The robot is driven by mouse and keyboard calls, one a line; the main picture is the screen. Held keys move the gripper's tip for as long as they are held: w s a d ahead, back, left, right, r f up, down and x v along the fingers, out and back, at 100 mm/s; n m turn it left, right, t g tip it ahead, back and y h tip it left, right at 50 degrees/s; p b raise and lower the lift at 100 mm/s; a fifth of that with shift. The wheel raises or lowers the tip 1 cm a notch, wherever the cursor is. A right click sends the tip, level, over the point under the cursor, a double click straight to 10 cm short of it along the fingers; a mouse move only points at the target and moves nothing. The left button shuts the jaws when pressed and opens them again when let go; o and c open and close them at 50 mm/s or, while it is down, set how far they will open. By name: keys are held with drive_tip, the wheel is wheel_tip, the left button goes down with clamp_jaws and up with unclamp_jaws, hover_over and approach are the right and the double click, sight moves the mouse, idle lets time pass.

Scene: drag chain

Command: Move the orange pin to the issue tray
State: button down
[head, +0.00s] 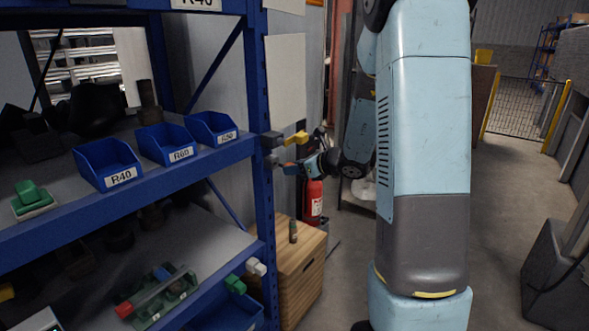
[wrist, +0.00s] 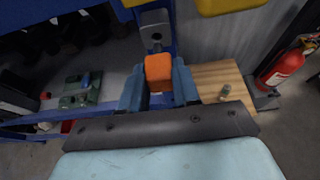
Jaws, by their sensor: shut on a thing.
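The orange pin shows a block-shaped orange head (wrist: 158,72) between the two blue fingers of my gripper (wrist: 158,88) in the wrist view. My gripper is shut on that head. In the head view my gripper (head: 290,167) is beside the blue shelf post, with a small orange-red patch at its fingers. A grey bracket (wrist: 155,25) lies just beyond the orange head, in line with it; I cannot tell whether the pin is still seated in it. I cannot tell which container is the issue tray.
A yellow block-headed piece (head: 297,138) sits just above my gripper on the post (head: 263,200). Blue bins (head: 108,163) stand on the upper shelf, a green rack (head: 165,297) on the lower. A wooden box (head: 293,262) and a fire extinguisher (head: 313,202) stand behind.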

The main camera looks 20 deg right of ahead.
drive_tip(key=shift+s, duration=0.1)
drive_tip(key=s+d, duration=0.1)
drive_tip(key=s, duration=0.1)
drive_tip(key=s+d, duration=0.2)
idle(0.8)
idle(0.4)
